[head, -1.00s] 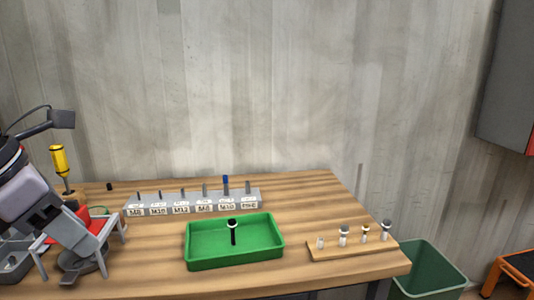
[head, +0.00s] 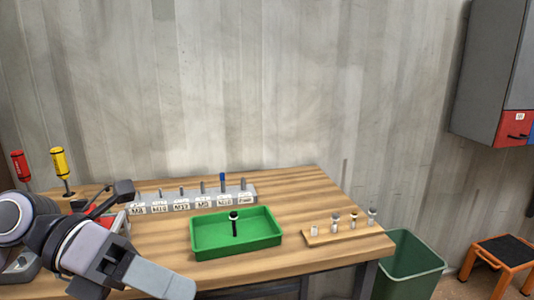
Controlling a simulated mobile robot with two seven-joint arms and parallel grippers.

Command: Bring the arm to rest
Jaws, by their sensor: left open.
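My left gripper (head: 152,274) is at the lower left of the head view, low over the front left of the wooden workbench (head: 300,190). It is open, with nothing visible between its fingers. It is apart from the green tray (head: 270,240), which stands to its right. My right gripper is out of view.
A grey labelled rack (head: 190,206) with several upright pins is behind the tray. A wooden board (head: 325,238) with several small fittings is to the right. A green bin (head: 410,262) and an orange stool (head: 500,252) stand beyond the bench. The bench's back right is clear.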

